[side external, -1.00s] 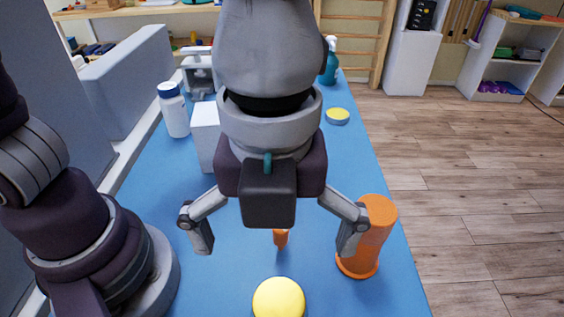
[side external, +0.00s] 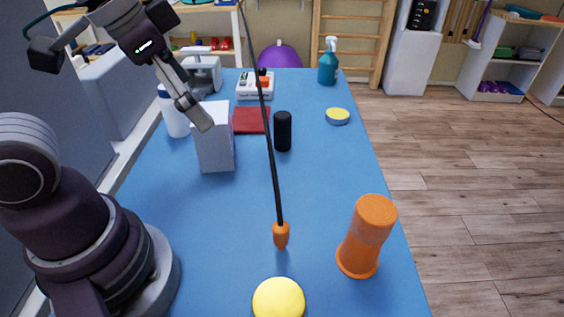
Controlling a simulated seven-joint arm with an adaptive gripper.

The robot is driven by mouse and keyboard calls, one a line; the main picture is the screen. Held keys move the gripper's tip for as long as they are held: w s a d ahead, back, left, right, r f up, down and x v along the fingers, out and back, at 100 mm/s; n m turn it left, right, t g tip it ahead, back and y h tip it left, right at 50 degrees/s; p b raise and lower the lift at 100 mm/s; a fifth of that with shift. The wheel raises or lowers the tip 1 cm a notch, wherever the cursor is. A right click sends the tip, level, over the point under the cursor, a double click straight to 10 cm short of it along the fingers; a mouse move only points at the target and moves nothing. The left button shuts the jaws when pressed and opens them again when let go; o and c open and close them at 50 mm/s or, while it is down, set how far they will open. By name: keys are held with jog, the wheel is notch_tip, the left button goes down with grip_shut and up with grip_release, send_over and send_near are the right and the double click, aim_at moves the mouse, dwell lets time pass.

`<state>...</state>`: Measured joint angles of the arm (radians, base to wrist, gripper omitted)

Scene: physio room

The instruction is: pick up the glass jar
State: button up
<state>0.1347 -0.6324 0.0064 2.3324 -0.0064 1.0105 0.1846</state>
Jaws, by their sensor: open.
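I cannot make out a clearly glass jar in the side external view. A round yellow-topped thing (side external: 278,301) is cut off by the bottom edge, so I cannot tell what its body is made of. My gripper (side external: 201,117) is at the upper left, seen from the side, with its fingers slanting down to the right. Its fingertips show in front of the white box (side external: 215,145); I cannot tell whether they touch it. The gripper is open, and I see nothing held in it.
On the blue table (side external: 320,180) stand an orange cylinder (side external: 368,237), a black cylinder (side external: 283,131), a white bottle (side external: 174,115), a low yellow-topped tin (side external: 338,116) and a teal spray bottle (side external: 328,65). A tall thin black rod (side external: 270,140) has an orange tip. The middle right is clear.

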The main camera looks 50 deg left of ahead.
jog(key=a+f+n, duration=0.1)
jog(key=a+n, duration=0.1)
jog(key=n, duration=0.1)
jog(key=shift+s+a+f+n+t+y, duration=0.1)
jog(key=shift+s+f+n+t+y, duration=0.2)
jog(key=shift+s+f, duration=0.1)
jog(key=m+g, duration=0.5)
jog(key=m, duration=1.4)
send_over(279, 314)
jog(key=w+a, duration=0.2)
jog(key=f, duration=0.7)
jog(key=shift+s+d, duration=0.15)
jog(key=shift+s, duration=0.1)
jog(key=shift+g, duration=0.3)
jog(key=f, duration=1)
jog(key=shift+s+d+f, duration=0.3)
jog(key=shift+d+f, duration=0.1)
jog(key=shift+c, duration=0.3)
jog(key=c, duration=1.2)
